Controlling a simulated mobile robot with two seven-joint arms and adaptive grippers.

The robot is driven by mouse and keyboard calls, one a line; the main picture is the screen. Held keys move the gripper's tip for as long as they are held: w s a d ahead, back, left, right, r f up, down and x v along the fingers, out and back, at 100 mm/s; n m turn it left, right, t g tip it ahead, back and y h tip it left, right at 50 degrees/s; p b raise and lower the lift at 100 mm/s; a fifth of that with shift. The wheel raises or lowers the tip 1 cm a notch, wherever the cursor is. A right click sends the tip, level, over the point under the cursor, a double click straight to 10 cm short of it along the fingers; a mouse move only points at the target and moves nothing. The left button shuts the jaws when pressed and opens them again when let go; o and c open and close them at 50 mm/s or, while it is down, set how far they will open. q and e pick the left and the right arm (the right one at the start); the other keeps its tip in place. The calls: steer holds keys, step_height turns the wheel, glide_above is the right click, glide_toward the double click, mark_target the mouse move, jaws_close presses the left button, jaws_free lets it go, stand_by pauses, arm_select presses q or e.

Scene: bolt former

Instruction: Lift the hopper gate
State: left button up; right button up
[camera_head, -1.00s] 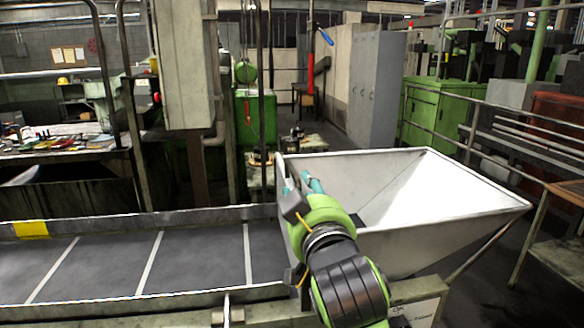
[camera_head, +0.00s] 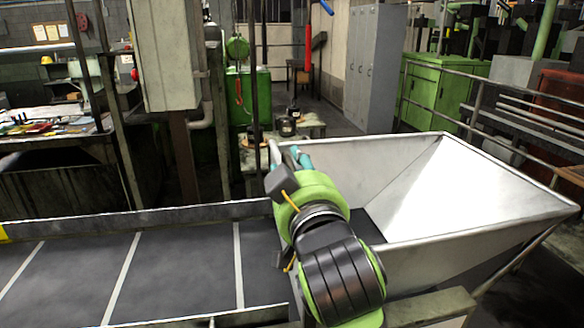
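The white metal hopper (camera_head: 500,214) stands right of centre, open at the top, with sloping inner walls. The conveyor belt (camera_head: 180,268) with pale cross strips runs from its left side. My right gripper (camera_head: 299,157) is at the hopper's left end, where hopper and belt meet, with teal finger parts showing beyond my green and black wrist. A pale upright edge (camera_head: 274,153) stands just left of the fingers; I cannot tell whether it is part of the gate. My arm hides most of that place, so grip and contact cannot be told. My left gripper is not in view.
The belt's back side rail (camera_head: 130,220) and front side rail (camera_head: 215,317) border the belt. A grey box on a post (camera_head: 163,55) stands behind it. Grey lockers (camera_head: 375,70), a green cabinet (camera_head: 440,90) and a handrail (camera_head: 500,118) are farther back. The belt is empty.

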jaws_close()
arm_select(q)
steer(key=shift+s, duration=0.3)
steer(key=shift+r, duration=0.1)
arm_select(e)
steer(key=shift+r, duration=0.15)
